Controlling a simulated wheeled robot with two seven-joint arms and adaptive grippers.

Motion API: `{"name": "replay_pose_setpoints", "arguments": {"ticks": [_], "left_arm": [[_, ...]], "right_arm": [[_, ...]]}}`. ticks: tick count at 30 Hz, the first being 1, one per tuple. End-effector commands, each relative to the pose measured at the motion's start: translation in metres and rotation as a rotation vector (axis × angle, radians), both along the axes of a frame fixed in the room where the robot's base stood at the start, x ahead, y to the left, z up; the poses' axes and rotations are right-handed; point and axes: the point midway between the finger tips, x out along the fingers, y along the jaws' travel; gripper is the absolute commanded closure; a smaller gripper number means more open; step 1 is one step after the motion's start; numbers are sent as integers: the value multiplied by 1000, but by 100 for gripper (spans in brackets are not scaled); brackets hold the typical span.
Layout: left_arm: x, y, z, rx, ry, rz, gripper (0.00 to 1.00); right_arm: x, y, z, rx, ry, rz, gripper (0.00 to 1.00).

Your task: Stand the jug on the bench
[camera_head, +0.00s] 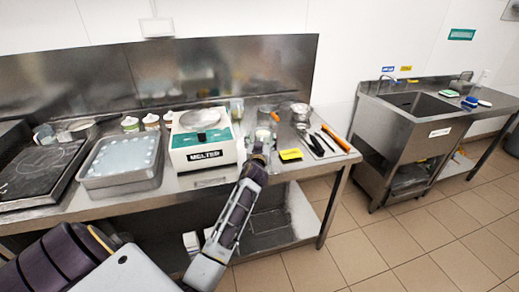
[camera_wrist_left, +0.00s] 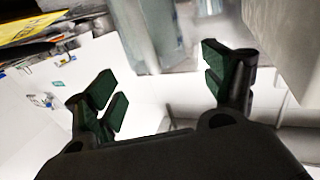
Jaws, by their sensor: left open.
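A clear, see-through vessel, which looks like the jug (camera_head: 265,118), stands on the steel bench (camera_head: 205,184) to the right of the scale, just beyond my left gripper. It shows blurred in the left wrist view (camera_wrist_left: 150,32), ahead of the fingers and cut off by the top edge. My left gripper (camera_head: 264,138) reaches over the bench's front edge. In the left wrist view its dark green finger pads (camera_wrist_left: 162,85) are wide apart with nothing between them. The gripper hides part of the vessel's lower side. My right gripper is not in view.
The white and green scale (camera_head: 203,140) stands close left of my gripper. A clear cup (camera_head: 236,108) is behind it. A yellow-black card (camera_head: 290,155), utensils (camera_head: 320,143) and a metal pot (camera_head: 300,112) lie to the right. A steel pan (camera_head: 121,176) sits left.

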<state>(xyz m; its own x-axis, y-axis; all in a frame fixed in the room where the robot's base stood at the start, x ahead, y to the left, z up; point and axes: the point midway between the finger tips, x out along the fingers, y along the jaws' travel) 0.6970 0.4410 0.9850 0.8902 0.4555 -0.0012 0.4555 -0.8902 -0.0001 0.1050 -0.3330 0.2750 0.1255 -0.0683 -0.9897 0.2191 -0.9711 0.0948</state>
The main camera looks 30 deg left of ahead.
Motion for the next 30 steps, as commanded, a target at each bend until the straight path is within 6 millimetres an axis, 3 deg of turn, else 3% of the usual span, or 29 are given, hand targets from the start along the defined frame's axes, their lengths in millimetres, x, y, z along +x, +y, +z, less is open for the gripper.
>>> {"name": "replay_pose_setpoints", "arguments": {"ticks": [7, 16, 24, 30], "left_arm": [[-23, -12, -1, -2, 0, 0, 17], [-48, -25, 0, -1, 0, 0, 17], [-57, -29, 0, 0, -1, 0, 17], [-57, -29, 0, 0, 0, 0, 17]], "right_arm": [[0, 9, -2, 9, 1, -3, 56], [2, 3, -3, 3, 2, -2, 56], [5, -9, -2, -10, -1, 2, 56], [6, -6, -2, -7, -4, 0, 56]]}}
